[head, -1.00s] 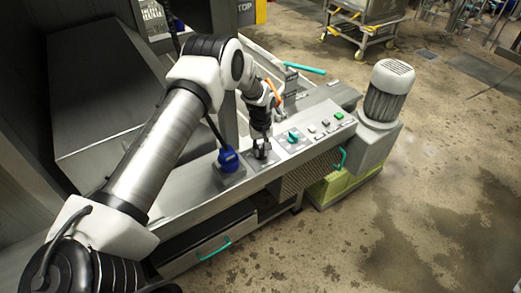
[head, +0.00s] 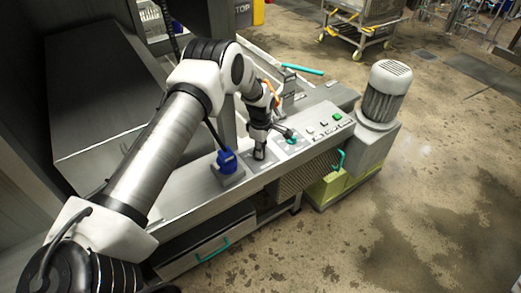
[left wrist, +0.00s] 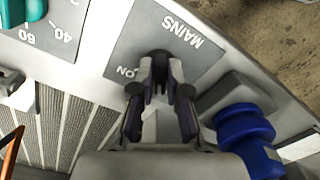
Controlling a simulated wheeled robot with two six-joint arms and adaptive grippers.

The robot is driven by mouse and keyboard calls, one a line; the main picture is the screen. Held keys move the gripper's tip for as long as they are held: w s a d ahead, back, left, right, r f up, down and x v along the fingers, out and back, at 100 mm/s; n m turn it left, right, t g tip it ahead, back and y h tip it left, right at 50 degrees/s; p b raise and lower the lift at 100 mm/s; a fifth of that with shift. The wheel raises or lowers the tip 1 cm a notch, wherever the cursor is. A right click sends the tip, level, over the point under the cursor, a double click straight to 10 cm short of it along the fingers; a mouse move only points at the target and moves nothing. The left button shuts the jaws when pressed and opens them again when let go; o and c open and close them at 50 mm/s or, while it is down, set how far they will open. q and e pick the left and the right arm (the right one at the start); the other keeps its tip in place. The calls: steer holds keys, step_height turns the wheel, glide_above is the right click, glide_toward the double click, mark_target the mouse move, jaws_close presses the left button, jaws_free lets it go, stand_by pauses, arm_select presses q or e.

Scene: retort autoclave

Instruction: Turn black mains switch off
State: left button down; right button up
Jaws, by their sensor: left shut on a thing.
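The black mains switch (left wrist: 160,56) sits on a grey plate (left wrist: 198,62) lettered MAINS and ON. My left gripper (left wrist: 161,88) is shut on the switch, with one finger on either side of it. The fingers hide part of the switch. In the head view my left gripper (head: 261,150) reaches down onto the panel, just right of the blue plug, and the switch is hidden there. My right gripper is in neither view.
A blue plug (head: 227,160) stands close beside the gripper; it also shows in the left wrist view (left wrist: 245,135). A teal knob (head: 292,137) and several buttons lie farther right on the panel. A grey motor (head: 386,92) stands at the panel's right end.

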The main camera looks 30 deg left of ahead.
arm_select(q)
steer(key=shift+w+n, duration=0.1)
steer(key=shift+n, duration=1.4)
steer(key=c, duration=1.2)
jaws_free()
steer(key=shift+o, duration=0.2)
step_height(320, 180, up, 12)
